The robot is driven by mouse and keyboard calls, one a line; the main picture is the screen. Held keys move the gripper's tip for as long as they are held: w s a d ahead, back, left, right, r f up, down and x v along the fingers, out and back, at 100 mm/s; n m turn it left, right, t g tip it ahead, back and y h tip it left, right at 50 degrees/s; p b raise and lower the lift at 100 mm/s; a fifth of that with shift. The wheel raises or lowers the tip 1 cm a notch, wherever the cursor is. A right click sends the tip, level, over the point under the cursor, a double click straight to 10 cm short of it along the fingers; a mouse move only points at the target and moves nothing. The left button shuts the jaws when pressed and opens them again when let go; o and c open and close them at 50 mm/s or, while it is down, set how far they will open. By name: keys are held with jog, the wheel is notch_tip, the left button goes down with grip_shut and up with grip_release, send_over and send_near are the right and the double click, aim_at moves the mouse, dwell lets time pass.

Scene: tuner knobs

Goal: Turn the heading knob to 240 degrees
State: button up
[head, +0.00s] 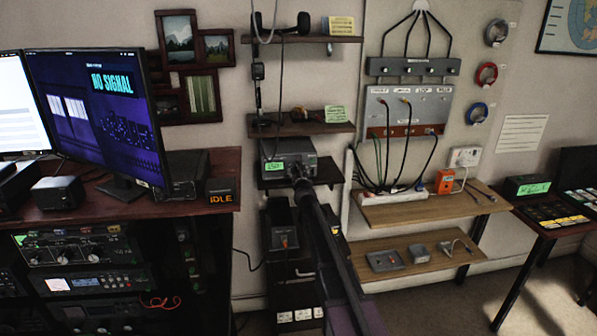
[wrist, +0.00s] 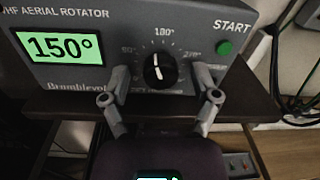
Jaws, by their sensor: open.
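The grey aerial rotator box (wrist: 130,90) fills the top of the wrist view, with a green display (wrist: 64,47) reading 150°. Its black heading knob (wrist: 160,71) has a white pointer line aimed nearly straight up, slightly left, near the 180° mark. A green START button (wrist: 225,48) is at the upper right. My gripper (wrist: 161,76) is open, with one finger on each side of the knob; gaps show between the fingers and knob. In the head view the box (head: 308,147) sits on a dark shelf, and my arm hides its knob.
Black cables (wrist: 295,85) hang at the right. Wooden shelves (head: 420,211) with small devices are to the right, and a desk with monitors (head: 98,110) is to the left.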

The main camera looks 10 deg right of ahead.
grip_shut()
jog(key=shift+m, duration=0.3)
jog(key=m, duration=0.6)
jog(key=shift+p, duration=0.3)
jog(key=m, duration=0.6)
jog(key=shift+d+r+y, duration=0.1)
jog(key=shift+y, duration=0.2)
jog(key=shift+m, duration=0.3)
grip_release()
